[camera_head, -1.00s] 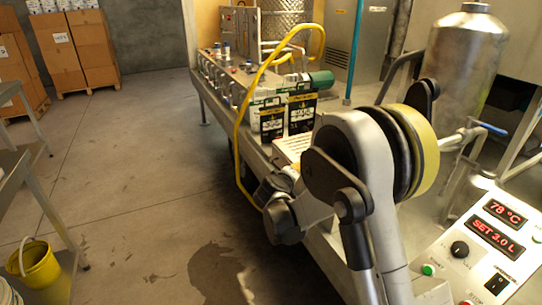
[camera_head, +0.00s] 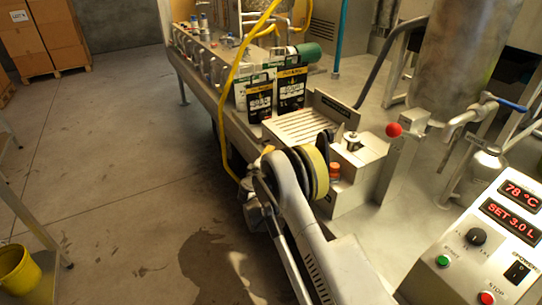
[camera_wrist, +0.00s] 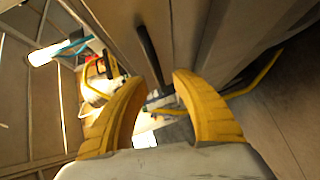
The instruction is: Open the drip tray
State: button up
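In the wrist view my gripper (camera_wrist: 161,79) shows two yellow curved fingers with a clear gap between the tips. A dark bar (camera_wrist: 150,52), possibly a handle, runs on a pale panel just beyond the tips; I cannot tell whether they touch it. In the head view my arm reaches down beside the trailer's (camera_head: 205,85) left long side, and the gripper itself is mostly hidden. I cannot make out the drip tray for sure. A slatted light tray (camera_head: 297,127) sits on the trailer deck behind my arm.
Black-and-white cartons (camera_head: 291,88) stand on the deck, with a yellow hose (camera_head: 229,95) hanging over the edge.

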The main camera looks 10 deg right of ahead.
jog(key=shift+b+x, duration=0.3)
jog(key=shift+x, duration=1.2)
grip_shut()
jog(key=shift+r, duration=0.1)
jog(key=shift+a, duration=0.1)
jog(key=s+a, duration=0.3)
jog(key=a, duration=0.6)
jog(key=s+a, duration=0.3)
jog(key=a, duration=0.7)
jog(key=shift+s+a, duration=0.2)
jog(key=shift+a, duration=0.05)
